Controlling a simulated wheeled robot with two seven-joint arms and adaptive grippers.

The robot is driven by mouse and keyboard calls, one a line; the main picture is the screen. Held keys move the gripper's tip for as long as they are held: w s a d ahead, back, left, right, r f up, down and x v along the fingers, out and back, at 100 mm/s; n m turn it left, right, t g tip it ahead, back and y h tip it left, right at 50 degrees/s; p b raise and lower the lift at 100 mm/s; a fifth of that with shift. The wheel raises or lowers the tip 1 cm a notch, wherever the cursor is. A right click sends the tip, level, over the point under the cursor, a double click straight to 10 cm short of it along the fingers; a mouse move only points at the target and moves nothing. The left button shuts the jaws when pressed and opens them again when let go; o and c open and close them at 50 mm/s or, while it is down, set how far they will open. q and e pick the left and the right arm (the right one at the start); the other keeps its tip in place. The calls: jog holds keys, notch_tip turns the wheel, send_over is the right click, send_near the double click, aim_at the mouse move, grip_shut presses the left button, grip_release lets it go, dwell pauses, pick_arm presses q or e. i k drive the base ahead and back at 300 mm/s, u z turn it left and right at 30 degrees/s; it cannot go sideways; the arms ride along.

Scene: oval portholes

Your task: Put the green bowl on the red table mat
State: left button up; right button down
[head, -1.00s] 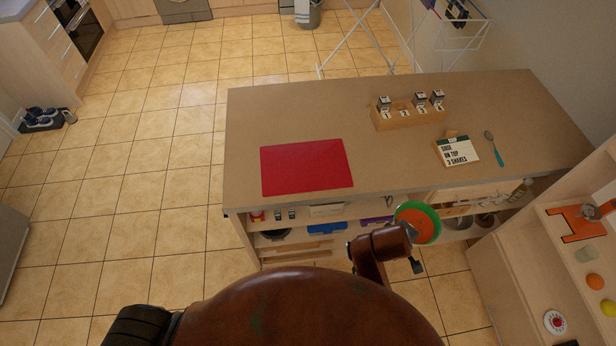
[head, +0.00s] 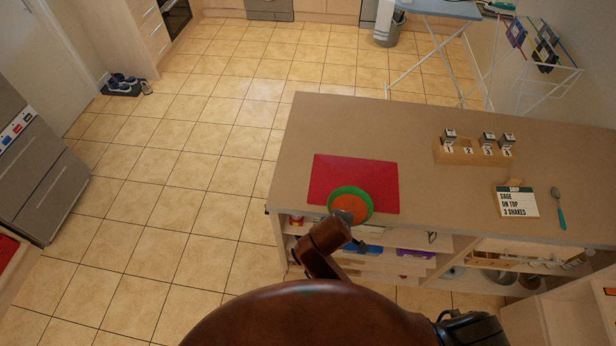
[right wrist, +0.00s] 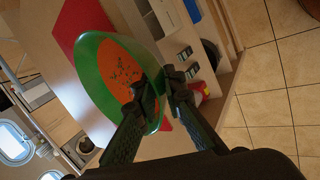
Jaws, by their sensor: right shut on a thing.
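The green bowl (head: 361,192) holds orange contents, with dark flecks on them in the right wrist view (right wrist: 87,84). My right gripper (head: 347,219) is shut on the rim at the bowl's near side. In the right wrist view its black fingers (right wrist: 158,86) pinch the rim. The red table mat (head: 335,172) lies flat on the counter near its front edge. In the head view the bowl overlaps the mat's near edge and hides part of it. I cannot tell the gap between bowl and mat. My left gripper is not in view.
Open shelves with stored items are below the front edge. The counter around the mat is clear.

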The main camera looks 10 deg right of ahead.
aim_at(344, 180)
jog(key=u, duration=1.1)
jog(key=i, duration=2.5)
jog(key=z, duration=3.05)
